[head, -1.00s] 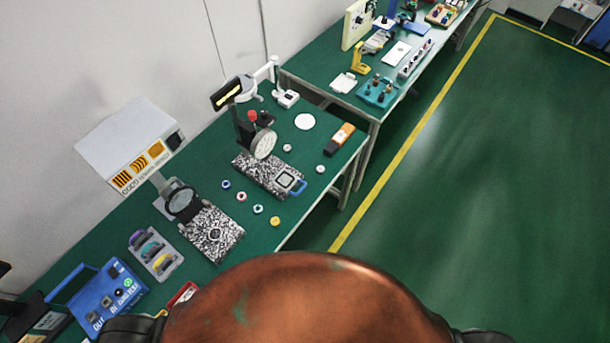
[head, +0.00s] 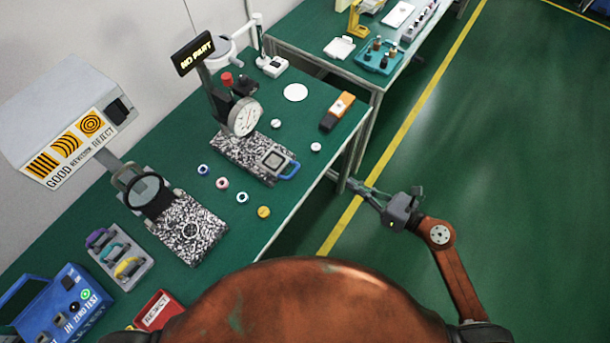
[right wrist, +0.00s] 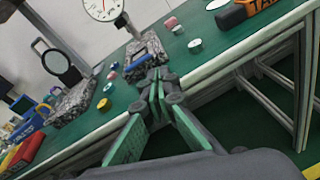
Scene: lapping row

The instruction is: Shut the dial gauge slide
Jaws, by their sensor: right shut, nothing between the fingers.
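The dial gauge (head: 243,117) stands over a speckled stone base (head: 232,154) on the green bench, its white face toward me. The slide (head: 275,161) is a grey plate with a square frame and a blue handle (head: 290,170) at the base's near right end, by the bench edge. A sign above it reads NO PART. My right gripper (head: 358,186) is shut and empty, just off the bench edge, to the right of the blue handle and apart from it. In the right wrist view its fingers (right wrist: 157,78) point toward the base and hide part of the slide. My left gripper is not in view.
Several small coloured rings, including a yellow one (head: 263,212), lie in front of the base. A magnifier (head: 146,190) stands over another speckled block (head: 190,232) at the left. An orange and black tool (head: 337,111) lies to the right. The aisle floor is clear.

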